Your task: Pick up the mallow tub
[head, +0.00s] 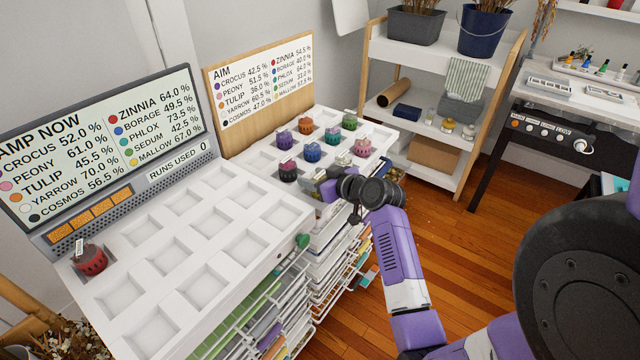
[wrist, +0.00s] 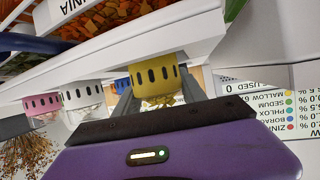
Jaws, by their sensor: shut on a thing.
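The yellow tub with dark slots (wrist: 157,80), whose colour matches the Mallow dot on the boards, sits between the fingers of my gripper (wrist: 158,98) in the wrist view. The fingers are shut on its sides. In the head view my gripper (head: 327,186) is at the near right edge of the back tub tray (head: 262,160), and the arm hides the yellow tub there. I cannot tell whether it is clear of its recess.
A pink tub (wrist: 42,105), a white tub (wrist: 83,95) and a blue tub (wrist: 122,84) are close by. More coloured tubs stand in the back tray. A red tub (head: 91,260) is alone in the front tray (head: 150,329). A shelf rack (head: 455,60) stands behind.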

